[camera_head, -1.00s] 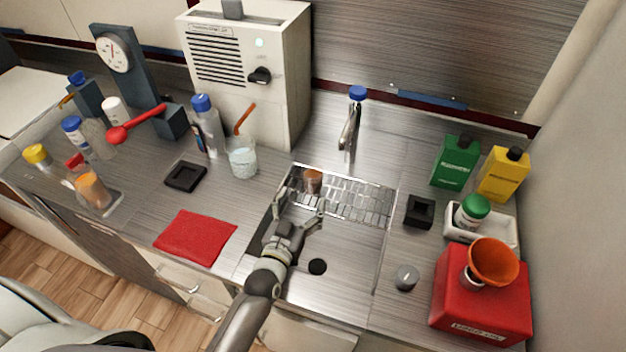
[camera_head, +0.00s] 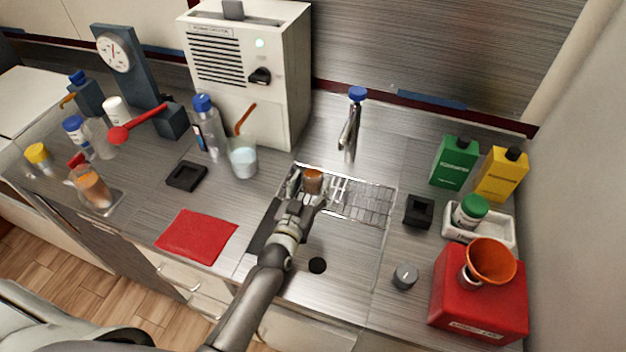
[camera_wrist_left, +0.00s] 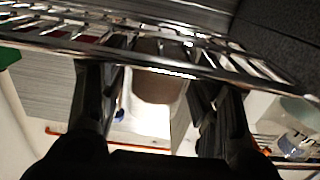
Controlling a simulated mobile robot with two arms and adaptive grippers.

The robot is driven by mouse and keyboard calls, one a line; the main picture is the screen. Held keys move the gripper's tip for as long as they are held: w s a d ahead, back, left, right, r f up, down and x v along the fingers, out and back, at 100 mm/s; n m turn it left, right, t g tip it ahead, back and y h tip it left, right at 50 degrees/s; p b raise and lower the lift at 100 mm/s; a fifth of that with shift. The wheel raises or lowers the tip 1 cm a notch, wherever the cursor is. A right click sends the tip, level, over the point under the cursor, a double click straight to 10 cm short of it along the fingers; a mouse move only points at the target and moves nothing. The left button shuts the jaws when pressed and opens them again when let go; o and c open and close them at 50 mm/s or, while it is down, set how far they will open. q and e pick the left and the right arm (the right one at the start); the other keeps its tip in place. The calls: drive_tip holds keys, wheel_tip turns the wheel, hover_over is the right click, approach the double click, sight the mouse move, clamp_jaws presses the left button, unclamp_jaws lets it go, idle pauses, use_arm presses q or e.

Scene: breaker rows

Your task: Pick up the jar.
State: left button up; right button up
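The jar (camera_head: 313,181), small with an orange-brown top, stands at the wire rack (camera_head: 360,200) in the sink. My left gripper (camera_head: 305,190) is at the jar, its two fingers apart, one on either side of it. In the left wrist view the brown jar (camera_wrist_left: 158,78) shows between the two dark fingers of the left gripper (camera_wrist_left: 155,90), partly hidden by a rack bar. I cannot tell whether the fingers touch it. My right gripper is not in view.
The tap (camera_head: 350,125) rises behind the rack. A glass beaker (camera_head: 243,160) with an orange stick stands left of the sink. A red cloth (camera_head: 196,236) lies at the front. A red canister (camera_head: 478,305) with an orange funnel stands at the right.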

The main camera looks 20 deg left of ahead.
use_arm(q)
drive_tip(key=c, duration=0.6)
drive_tip(key=shift+r, duration=0.15)
